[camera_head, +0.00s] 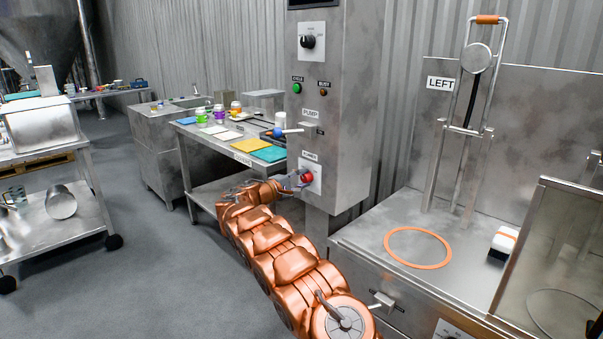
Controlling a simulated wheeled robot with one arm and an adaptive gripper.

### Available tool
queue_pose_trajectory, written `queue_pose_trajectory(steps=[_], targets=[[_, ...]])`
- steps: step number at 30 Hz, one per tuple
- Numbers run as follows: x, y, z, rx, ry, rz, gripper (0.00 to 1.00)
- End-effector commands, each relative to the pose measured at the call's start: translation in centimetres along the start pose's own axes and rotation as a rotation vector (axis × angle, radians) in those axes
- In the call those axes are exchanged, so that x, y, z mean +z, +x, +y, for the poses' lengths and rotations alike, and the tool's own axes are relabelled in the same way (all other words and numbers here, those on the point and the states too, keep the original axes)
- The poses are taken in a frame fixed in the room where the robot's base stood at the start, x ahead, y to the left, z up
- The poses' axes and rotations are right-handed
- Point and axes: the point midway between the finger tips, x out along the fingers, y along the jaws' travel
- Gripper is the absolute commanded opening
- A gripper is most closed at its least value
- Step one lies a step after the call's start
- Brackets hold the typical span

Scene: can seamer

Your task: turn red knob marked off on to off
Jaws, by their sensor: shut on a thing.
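The red knob (308,178) sits on a small white plate low on the front of the grey metal control column. A label above the knob is too small to read for certain. My copper-coloured arm reaches up from the bottom of the view, and my gripper (299,180) is at the knob, shut on it. The fingers and part of the knob overlap, so the knob's exact turn angle cannot be told.
Above on the column are a pump switch (291,131), a green button (297,88) and a black dial (308,42). A table (190,131) with cups and coloured mats stands left. The seamer bench (380,225) is close on the right.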

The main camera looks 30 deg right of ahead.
Motion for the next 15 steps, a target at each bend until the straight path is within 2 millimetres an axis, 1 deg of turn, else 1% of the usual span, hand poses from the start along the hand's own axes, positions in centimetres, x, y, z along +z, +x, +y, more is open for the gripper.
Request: queue_pose_trajectory(steps=[1,6,15], targets=[[0.08,0.03,0.42,0.002,-0.023,-0.001,0.01],[0.06,0.08,0.24,0.000,-0.088,-0.004,0.01],[0.04,0.11,0.08,0.000,-0.128,-0.006,0.01]])
